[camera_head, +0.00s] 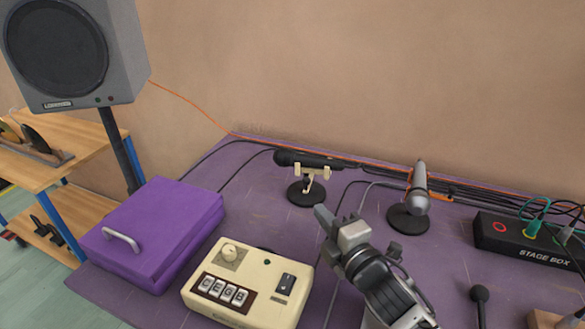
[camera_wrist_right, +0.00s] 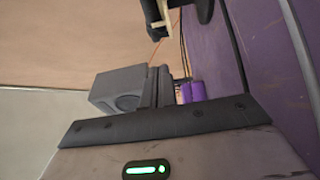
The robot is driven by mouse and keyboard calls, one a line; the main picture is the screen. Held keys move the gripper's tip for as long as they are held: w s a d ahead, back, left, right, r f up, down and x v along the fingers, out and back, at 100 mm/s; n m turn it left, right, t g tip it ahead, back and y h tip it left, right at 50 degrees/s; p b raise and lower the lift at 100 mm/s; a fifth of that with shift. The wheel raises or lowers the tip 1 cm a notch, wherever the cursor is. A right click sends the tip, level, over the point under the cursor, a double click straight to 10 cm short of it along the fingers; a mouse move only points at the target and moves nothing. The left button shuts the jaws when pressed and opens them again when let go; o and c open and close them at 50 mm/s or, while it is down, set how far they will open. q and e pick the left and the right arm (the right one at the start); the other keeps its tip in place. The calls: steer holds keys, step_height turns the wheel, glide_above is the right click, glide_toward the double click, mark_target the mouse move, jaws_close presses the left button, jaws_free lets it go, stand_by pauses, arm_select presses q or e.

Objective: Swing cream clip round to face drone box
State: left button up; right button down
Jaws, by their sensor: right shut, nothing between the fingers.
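The cream clip (camera_head: 310,173) sits on a small stand with a round black base (camera_head: 306,196) on the purple table, and holds a black microphone (camera_head: 290,158) lying nearly level, its head toward the left. The drone box (camera_head: 258,262) is a cream box with a knob, a switch and keys lettered C, E, G, B, at the front of the table. My right gripper (camera_head: 323,214) is shut and empty, just in front of the clip's stand and apart from it. In the right wrist view a cream part, likely the clip (camera_wrist_right: 157,18), shows at the top. My left gripper is not in view.
A silver microphone (camera_head: 419,188) on a round base stands right of the clip. A stage box (camera_head: 526,238) with cables is at the right. A purple case (camera_head: 155,232) lies left, below a grey speaker (camera_head: 75,50). Cables cross the table behind and between the stands.

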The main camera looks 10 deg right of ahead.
steer(key=x, duration=0.9)
steer(key=shift+r, duration=0.15)
steer(key=shift+w, duration=0.15)
steer(key=shift+d, duration=0.15)
